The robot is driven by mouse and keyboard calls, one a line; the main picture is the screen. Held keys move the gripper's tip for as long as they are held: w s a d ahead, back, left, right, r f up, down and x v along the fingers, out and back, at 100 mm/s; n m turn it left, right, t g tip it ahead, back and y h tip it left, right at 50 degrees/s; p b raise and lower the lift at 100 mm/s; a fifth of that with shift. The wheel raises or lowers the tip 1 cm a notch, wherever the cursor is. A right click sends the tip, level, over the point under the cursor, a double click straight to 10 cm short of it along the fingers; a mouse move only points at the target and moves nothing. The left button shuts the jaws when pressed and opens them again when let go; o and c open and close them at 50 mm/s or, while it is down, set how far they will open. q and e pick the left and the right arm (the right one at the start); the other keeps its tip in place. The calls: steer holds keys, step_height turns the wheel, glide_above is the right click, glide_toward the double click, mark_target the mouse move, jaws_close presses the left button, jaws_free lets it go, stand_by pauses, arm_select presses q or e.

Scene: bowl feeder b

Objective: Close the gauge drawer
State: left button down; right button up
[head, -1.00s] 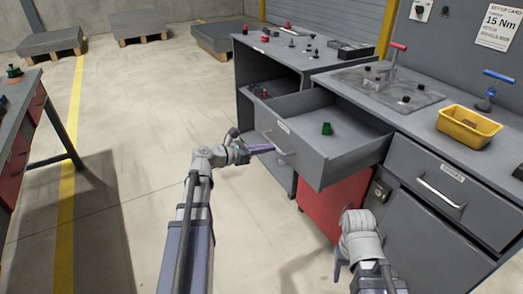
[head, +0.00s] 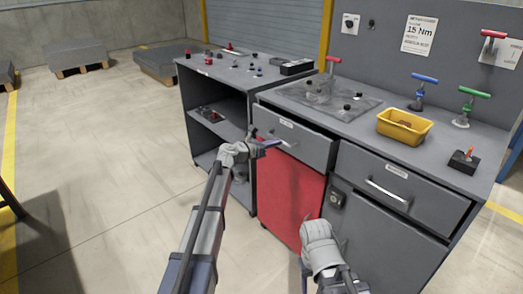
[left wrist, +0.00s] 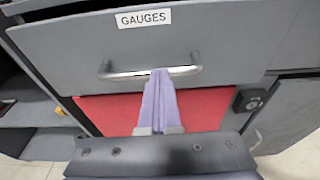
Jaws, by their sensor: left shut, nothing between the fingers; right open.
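The gauge drawer (head: 308,149) is the grey front at the upper left of the near bench.
A red panel (head: 290,195) is below the drawer. A second closed drawer (head: 400,190) is to its right. A yellow bin (head: 404,127) and T-handled tools (head: 420,90) stand on the bench top. An open shelf unit (head: 215,135) is at left.

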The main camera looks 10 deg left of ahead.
mark_target(288, 137)
arm_select(q)
steer(key=x, duration=0.4)
steer(key=shift+r, duration=0.4)
steer(key=shift+w, duration=0.15)
steer(key=shift+w+d+r, duration=0.1)
steer(key=shift+w+r, duration=0.05)
arm_select(e)
steer(key=shift+a, duration=0.1)
arm_select(q)
steer(key=p+v, duration=0.3)
steer(key=v, duration=1.1)
steer(key=shift+s, duration=0.4)
arm_select(e)
steer(key=r, duration=0.1)
steer(key=a+r, duration=0.1)
steer(key=r, duration=0.1)
steer(key=shift+s, duration=0.15)
